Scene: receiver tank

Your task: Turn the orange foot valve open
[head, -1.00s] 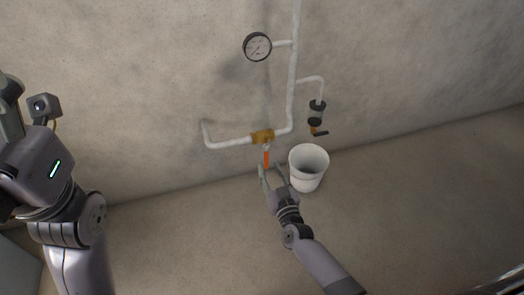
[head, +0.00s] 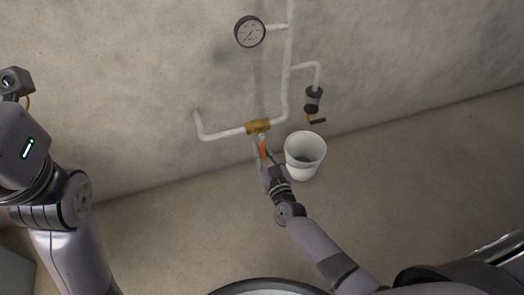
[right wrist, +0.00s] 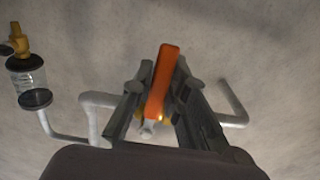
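The orange foot valve is a brass body (head: 258,127) low on the white pipe, with an orange lever handle (head: 263,150) pointing down from it. In the right wrist view the orange handle (right wrist: 162,82) stands between my two fingers. My right gripper (head: 265,153) is open around the handle, one finger on each side. The gaps are narrow, and I cannot tell whether either finger touches it. The brass body is mostly hidden behind the handle and fingers in the wrist view.
A white bucket (head: 304,158) stands on the floor just right of my right gripper. A round gauge (head: 250,32) is on the pipe above. A dark-capped drain fitting (head: 314,98) with a small lever hangs over the bucket. The floor left of the valve is clear.

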